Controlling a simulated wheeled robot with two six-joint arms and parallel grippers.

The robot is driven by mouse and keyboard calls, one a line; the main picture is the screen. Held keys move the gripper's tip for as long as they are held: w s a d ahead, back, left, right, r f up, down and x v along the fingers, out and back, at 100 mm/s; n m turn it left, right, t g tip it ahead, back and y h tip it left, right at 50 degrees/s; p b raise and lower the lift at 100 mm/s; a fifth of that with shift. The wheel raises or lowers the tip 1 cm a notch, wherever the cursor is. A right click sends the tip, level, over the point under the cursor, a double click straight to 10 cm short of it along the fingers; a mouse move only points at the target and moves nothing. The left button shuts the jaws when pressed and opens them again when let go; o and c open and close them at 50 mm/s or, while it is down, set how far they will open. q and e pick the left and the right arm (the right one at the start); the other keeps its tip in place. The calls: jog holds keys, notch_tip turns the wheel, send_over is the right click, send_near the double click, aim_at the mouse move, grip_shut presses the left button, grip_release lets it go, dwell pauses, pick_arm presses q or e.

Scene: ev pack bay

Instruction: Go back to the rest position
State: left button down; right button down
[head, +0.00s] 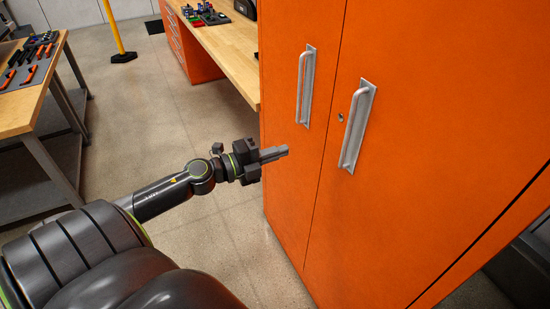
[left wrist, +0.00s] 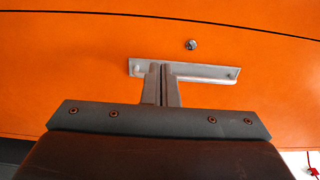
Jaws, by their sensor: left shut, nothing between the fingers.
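My left gripper (head: 284,152) reaches in from the left in the head view. Its fingers are shut and hold nothing. My right gripper is not in view.
The cabinet has a left handle (head: 305,88) and a right handle (head: 357,125); its doors look closed. A wooden workbench (head: 225,45) stands behind. A tool table (head: 25,105) is at the far left. A yellow post (head: 115,30) stands at the back. Floor between is clear.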

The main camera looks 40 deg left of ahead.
pick_arm(q)
jog(key=shift+s, duration=0.2)
jog(key=shift+a, duration=0.1)
